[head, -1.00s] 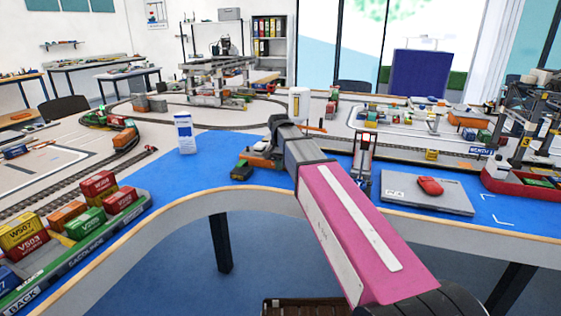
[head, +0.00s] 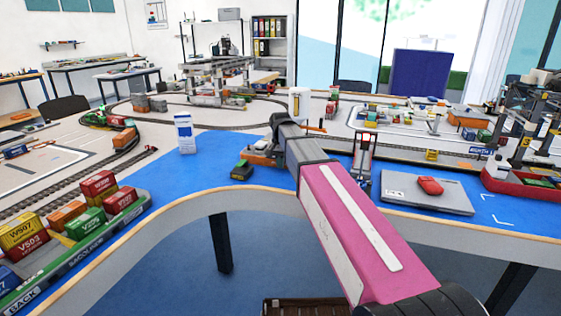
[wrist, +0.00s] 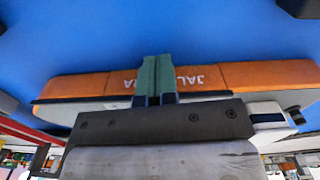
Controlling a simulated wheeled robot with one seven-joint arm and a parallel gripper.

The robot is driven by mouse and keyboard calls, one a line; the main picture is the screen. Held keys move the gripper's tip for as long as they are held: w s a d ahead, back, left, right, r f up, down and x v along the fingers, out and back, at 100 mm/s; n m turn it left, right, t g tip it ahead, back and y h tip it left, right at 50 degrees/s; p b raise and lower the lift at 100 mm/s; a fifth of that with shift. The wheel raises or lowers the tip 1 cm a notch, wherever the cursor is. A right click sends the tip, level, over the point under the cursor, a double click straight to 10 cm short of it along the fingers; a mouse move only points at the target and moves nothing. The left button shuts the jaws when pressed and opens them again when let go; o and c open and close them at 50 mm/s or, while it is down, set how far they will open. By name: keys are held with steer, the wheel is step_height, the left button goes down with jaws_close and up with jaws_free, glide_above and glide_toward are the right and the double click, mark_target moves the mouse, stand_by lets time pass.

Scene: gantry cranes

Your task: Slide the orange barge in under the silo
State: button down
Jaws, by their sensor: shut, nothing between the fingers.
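The orange barge (wrist: 95,86) spans most of the wrist view, its orange side bearing upside-down white letters, its pale deck edge below. The shut, empty green fingertips of my gripper (wrist: 157,80) are in front of the middle of that side. I cannot tell whether they touch it. In the head view a small part of the barge (head: 262,158) shows just left of my arm, which hides the rest of it and the fingers. A white cylinder that looks like the silo (head: 299,103) stands behind my arm; its lower part is hidden.
A white-and-blue carton (head: 184,134) stands farther left.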

steer(key=shift+w+d, duration=0.4)
steer(key=shift+w, duration=1.25)
steer(key=shift+w+d, duration=0.4)
steer(key=shift+w, duration=1.25)
steer(key=shift+w+d, duration=0.4)
steer(key=shift+w, duration=1.25)
steer(key=shift+s, duration=0.15)
steer(key=shift+s, duration=0.1)
steer(key=shift+s+a+r, duration=0.15)
steer(key=shift+s+r, duration=0.05)
steer(key=shift+s, duration=0.25)
steer(key=shift+r, duration=5)
steer(key=shift+s, duration=0.1)
